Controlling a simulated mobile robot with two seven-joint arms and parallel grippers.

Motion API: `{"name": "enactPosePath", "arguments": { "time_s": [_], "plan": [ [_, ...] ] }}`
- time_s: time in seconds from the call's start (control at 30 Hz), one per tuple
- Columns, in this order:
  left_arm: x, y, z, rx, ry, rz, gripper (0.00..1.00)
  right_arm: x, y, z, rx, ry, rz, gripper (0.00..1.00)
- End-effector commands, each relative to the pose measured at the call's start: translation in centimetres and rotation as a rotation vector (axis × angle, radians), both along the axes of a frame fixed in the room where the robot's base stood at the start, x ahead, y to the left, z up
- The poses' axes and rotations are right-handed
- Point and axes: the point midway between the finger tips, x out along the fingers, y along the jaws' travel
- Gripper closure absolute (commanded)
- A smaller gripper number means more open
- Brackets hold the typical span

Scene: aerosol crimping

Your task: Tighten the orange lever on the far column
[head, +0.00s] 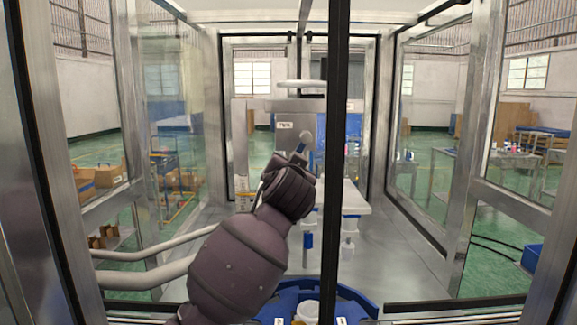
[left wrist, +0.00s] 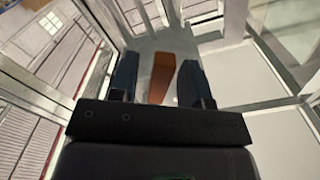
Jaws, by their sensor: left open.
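The orange lever (left wrist: 161,78) shows in the left wrist view, between the two dark fingers of my left gripper (left wrist: 159,62). The fingers stand apart on either side of it, with a visible gap on each side, so it is not gripped. Whether the fingers reach its full depth I cannot tell. In the head view my left arm reaches up to the grey machine head (head: 287,126). The wrist covers the middle of the machine there, and the lever cannot be made out. My right gripper is in neither view.
A metal-framed enclosure with clear panels surrounds the machine. A dark vertical post (head: 336,160) crosses the head view right of my wrist. A blue round holder (head: 358,300) with a white cup (head: 307,311) stands at the front. A white plate (head: 354,203) sits to the right.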

Motion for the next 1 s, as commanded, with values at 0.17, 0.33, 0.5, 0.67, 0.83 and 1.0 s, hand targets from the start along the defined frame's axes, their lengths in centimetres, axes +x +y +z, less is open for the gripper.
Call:
{"name": "enactPosePath", "arguments": {
  "time_s": [0.17,0.33,0.5,0.67,0.83,1.0],
  "plan": [
    [0.25,0.01,-0.02,0.0,0.0,0.0,0.56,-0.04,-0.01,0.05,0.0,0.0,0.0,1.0],
    [0.23,0.02,-0.01,0.0,0.0,0.0,0.59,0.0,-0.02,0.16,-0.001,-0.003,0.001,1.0],
    [0.22,0.01,0.0,0.0,0.0,0.0,0.85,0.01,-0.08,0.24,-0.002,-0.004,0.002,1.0],
    [0.21,0.01,0.0,0.0,0.0,0.0,1.0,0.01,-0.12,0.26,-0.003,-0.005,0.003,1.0],
    [0.22,0.01,0.0,0.001,0.0,0.0,1.0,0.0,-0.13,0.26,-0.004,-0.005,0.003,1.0],
    [0.61,0.01,0.08,0.011,-0.001,0.0,1.0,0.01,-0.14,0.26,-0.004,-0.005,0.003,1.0]
  ]
}}
